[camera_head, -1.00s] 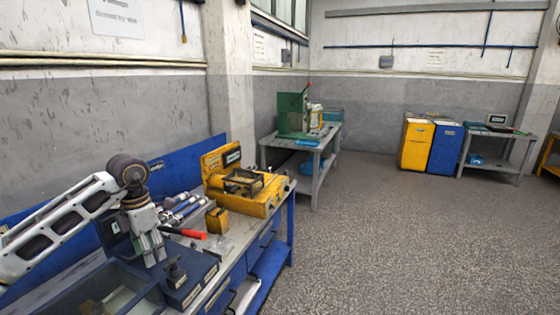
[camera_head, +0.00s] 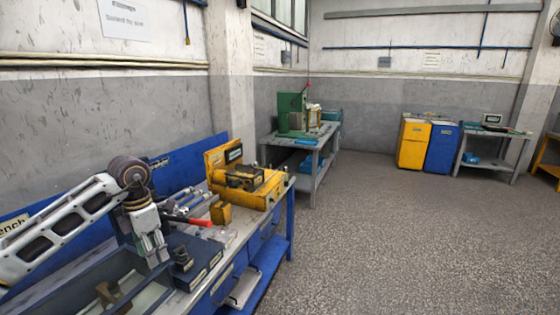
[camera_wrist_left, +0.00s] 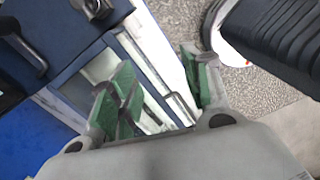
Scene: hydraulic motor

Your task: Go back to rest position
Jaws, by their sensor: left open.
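My left gripper (camera_head: 155,250) hangs fingers-down over the blue workbench, at the end of my white arm. It is open, and nothing shows between its green-padded fingers in the left wrist view (camera_wrist_left: 160,95). A dark blue block with small fittings (camera_head: 183,262) sits on the bench just right of the fingers. I cannot tell whether they touch it. A red-handled tool (camera_head: 195,220) lies behind the gripper, partly hidden. A yellow machine (camera_head: 262,195) with a dark part on top stands farther along the bench. My right gripper is not in view.
A small yellow block (camera_head: 221,213) stands before the yellow machine. An open case or tray (camera_head: 122,290) lies in front of the gripper. A green press (camera_head: 292,115) stands on a farther table. Grey floor (camera_head: 410,240) on the right is clear.

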